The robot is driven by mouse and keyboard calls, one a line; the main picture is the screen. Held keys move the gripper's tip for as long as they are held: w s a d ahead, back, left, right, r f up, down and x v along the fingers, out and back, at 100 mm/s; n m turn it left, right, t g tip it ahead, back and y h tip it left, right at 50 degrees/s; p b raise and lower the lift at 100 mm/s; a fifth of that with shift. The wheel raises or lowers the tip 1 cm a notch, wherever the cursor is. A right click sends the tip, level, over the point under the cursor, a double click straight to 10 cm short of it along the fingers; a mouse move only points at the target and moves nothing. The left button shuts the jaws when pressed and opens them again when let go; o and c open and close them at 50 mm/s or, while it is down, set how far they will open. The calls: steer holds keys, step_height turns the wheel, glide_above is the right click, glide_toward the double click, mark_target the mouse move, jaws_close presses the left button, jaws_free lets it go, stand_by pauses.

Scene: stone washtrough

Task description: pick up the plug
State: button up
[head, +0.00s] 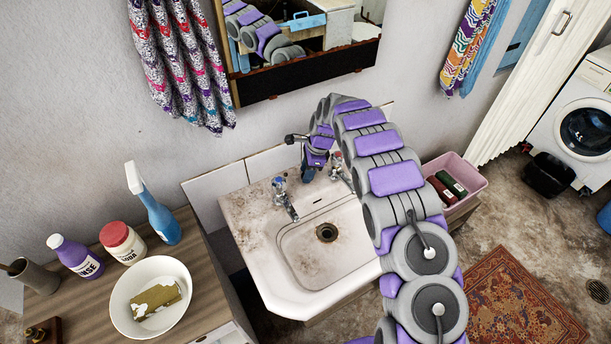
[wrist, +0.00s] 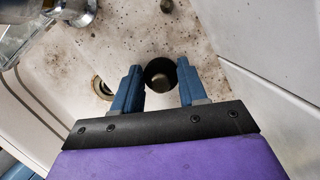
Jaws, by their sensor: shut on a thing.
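The plug (wrist: 154,82) is a dark, round piece with a paler knob on it, between my gripper's blue fingertips in the wrist view. My gripper (wrist: 158,88) is shut on it, above the stained pale surface of the washbasin. In the head view my gripper (head: 310,174) reaches down at the back of the basin, between the two taps. The plug cannot be made out there. The white washbasin (head: 262,262) has an open, dark drain hole (head: 327,233) in its bowl.
A left tap (head: 286,198) and a right tap (head: 341,172) stand close to my gripper. At left, a wooden counter (head: 83,270) holds bottles and a white bowl (head: 119,310). A pink crate (head: 466,168) stands right of the basin.

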steer(key=c, duration=0.3)
steer(key=shift+r, duration=0.1)
